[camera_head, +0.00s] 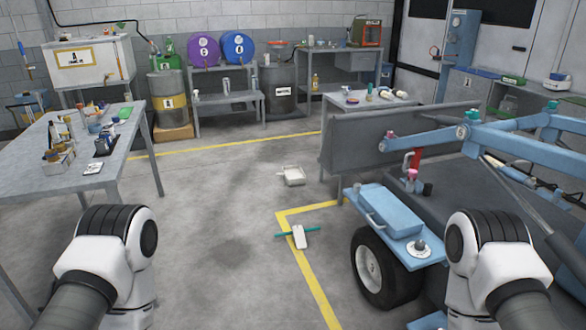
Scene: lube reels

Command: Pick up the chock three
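I cannot make out any object clearly marked as chock three. A pale, boxy piece (292,176) lies on the grey floor near the middle of the head view. A white piece with a teal bar across it (299,238) lies nearer, on the floor beside the yellow line. I cannot tell whether either is a chock. My two white arm joints show at the lower left and lower right, but neither gripper is in the picture.
A blue wheeled machine (385,210) with a black tyre (372,268) fills the right. A cluttered grey table (128,150) stands left. Drums (279,92) and benches line the back. The floor between is mostly clear, with yellow lines (318,285).

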